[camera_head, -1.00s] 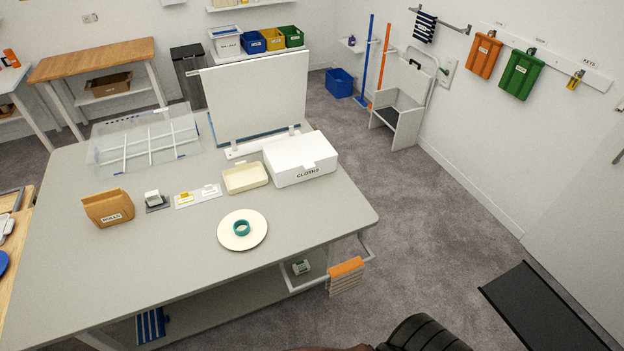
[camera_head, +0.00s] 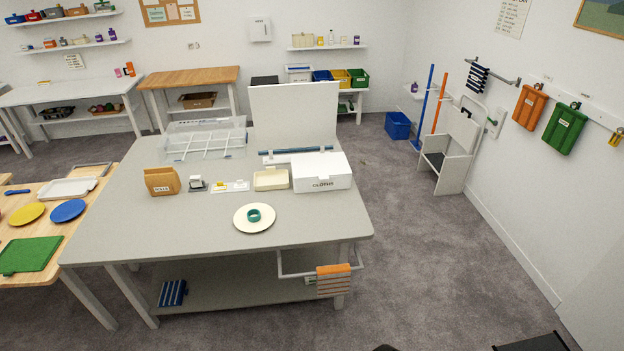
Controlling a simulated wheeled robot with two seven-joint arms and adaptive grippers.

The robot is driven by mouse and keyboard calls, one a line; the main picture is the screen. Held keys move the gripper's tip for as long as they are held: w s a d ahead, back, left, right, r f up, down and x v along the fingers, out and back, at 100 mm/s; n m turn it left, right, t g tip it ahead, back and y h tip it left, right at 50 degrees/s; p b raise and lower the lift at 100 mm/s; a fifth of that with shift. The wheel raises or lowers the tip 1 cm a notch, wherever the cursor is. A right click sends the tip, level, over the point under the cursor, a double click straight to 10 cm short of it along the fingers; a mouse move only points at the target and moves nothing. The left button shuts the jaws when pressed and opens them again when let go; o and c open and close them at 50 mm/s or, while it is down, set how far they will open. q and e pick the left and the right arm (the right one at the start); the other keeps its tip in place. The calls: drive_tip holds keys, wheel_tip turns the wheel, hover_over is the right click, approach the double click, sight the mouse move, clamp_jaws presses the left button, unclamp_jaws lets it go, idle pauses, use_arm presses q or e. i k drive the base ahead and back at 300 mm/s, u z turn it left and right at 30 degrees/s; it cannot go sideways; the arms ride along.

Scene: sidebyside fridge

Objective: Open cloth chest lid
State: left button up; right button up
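The white cloth chest (camera_head: 323,172) stands near the right end of the grey table, with "CLOTHS" on its front. Its lid appears shut. A tab shows at the front edge, above the lettering. Neither of my grippers shows in the head view; a small dark shape at the bottom edge is too little to identify.
The grey table (camera_head: 300,226) also holds an upright white panel (camera_head: 295,112), a clear divided tray (camera_head: 205,140), a tan holder (camera_head: 162,181), a cream bin (camera_head: 271,180) and a round plate (camera_head: 241,223) with a teal ring. An orange striped cloth (camera_head: 333,280) hangs at the front right.

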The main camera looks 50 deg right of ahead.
sight(322, 166)
drive_tip(key=z, duration=0.25)
drive_tip(key=i, duration=1.45)
drive_tip(key=z, duration=0.5)
